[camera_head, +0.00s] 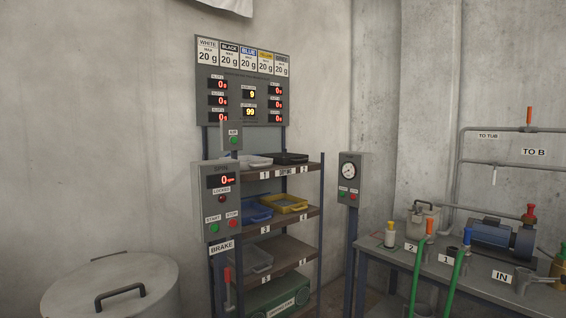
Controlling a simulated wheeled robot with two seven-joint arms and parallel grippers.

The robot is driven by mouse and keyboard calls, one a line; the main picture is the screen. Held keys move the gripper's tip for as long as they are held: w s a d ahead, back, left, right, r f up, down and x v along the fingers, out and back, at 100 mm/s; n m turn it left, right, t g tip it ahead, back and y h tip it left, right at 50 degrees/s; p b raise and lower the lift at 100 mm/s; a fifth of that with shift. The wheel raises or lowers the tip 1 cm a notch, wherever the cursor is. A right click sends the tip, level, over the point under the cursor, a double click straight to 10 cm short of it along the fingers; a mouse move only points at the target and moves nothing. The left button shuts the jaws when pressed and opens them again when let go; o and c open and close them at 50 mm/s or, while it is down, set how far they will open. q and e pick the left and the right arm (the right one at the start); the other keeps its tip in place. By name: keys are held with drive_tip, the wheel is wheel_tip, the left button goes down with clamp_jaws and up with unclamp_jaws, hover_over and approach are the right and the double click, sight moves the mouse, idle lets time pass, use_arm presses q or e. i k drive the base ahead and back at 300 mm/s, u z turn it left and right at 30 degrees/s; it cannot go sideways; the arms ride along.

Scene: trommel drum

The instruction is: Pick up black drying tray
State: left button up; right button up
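The black drying tray (291,158) sits on the right side of the rack's top shelf, next to a white tray (248,161). A label strip runs along the shelf front below it. The tray is seen at a low angle, so its inside is hard to see. Neither of my grippers is in view, so I cannot see what they hold.
The rack (321,215) also holds a blue tray (254,210), a yellow tray (288,204) and a greyish tray (256,260). A control box (217,201) stands front left, a gauge post (349,180) right. A lidded drum (110,290) and workbench (450,273) flank them.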

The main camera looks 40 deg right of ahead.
sight(286, 159)
drive_tip(key=z, duration=1.3)
